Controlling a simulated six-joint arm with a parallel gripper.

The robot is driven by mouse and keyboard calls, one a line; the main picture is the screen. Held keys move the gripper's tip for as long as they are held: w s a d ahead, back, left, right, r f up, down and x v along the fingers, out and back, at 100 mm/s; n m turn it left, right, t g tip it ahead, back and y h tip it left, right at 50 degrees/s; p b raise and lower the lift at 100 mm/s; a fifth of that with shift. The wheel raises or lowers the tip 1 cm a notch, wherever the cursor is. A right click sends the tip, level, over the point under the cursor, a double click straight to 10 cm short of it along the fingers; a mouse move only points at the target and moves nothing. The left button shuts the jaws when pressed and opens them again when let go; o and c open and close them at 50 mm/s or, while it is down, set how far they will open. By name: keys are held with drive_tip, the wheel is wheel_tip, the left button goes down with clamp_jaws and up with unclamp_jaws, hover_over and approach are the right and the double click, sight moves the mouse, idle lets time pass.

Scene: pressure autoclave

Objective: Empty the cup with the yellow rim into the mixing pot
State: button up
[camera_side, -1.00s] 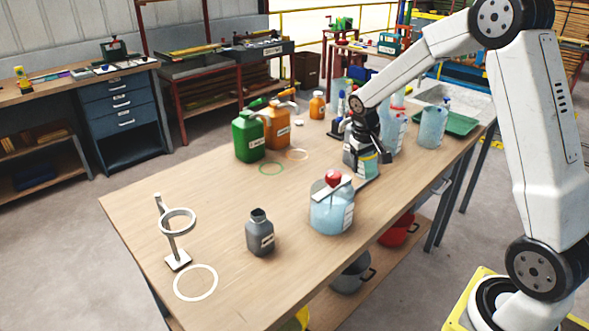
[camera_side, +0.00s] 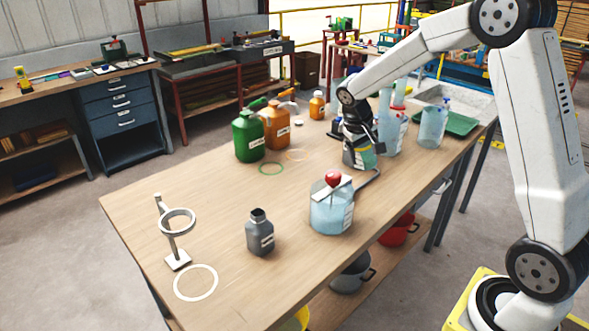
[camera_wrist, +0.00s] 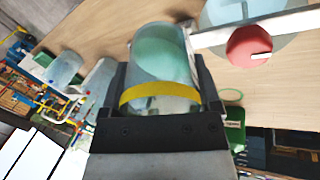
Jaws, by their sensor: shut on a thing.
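My gripper (camera_side: 362,150) is shut on the clear cup with the yellow rim (camera_wrist: 160,92), above the right part of the table. In the wrist view the cup lies between both fingers, with blue-green contents visible inside. In the side view my gripper hides much of it. A clear round vessel (camera_side: 328,213) with pale blue contents, a red knob (camera_side: 333,179) and a long metal handle stands just in front of my gripper. It may be the mixing pot. The red knob also shows in the wrist view (camera_wrist: 248,47). The cup is apart from the vessel.
Green (camera_side: 247,138) and orange (camera_side: 277,130) canisters stand behind. Clear jugs (camera_side: 432,128) and a green tray (camera_side: 460,124) are at right. The left middle is clear.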

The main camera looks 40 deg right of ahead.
drive_tip(key=shift+w+a+r+g+h, duration=0.1)
drive_tip(key=shift+a+r+g+h, duration=0.1)
drive_tip(key=shift+r+h, duration=0.25)
drive_tip(key=shift+w+a+r+g+h, duration=0.1)
drive_tip(key=shift+r+g+h, duration=0.15)
drive_tip(key=shift+r, duration=0.35)
drive_tip(key=shift+f+g+h, duration=0.35)
drive_tip(key=shift+f+h, duration=0.3)
drive_tip(key=shift+h, duration=0.15)
drive_tip(key=shift+f+g+h, duration=0.25)
drive_tip(key=shift+g+h, duration=0.45)
drive_tip(key=shift+h, duration=0.5)
drive_tip(key=g+h, duration=0.1)
drive_tip(key=h, duration=0.2)
drive_tip(key=shift+a+n, duration=0.15)
drive_tip(key=shift+n, duration=0.15)
drive_tip(key=shift+r, duration=0.1)
drive_tip(key=shift+w+a+g+h, duration=0.15)
drive_tip(key=shift+g+h, duration=0.45)
drive_tip(key=shift+h, duration=0.2)
drive_tip(key=shift+w+a+r+g+h, duration=0.1)
drive_tip(key=shift+a+r+g+h, duration=0.15)
drive_tip(key=shift+h, duration=0.4)
drive_tip(key=shift+w+a+r+g+h, duration=0.1)
drive_tip(key=shift+g+h, duration=0.25)
drive_tip(key=shift+h, duration=0.3)
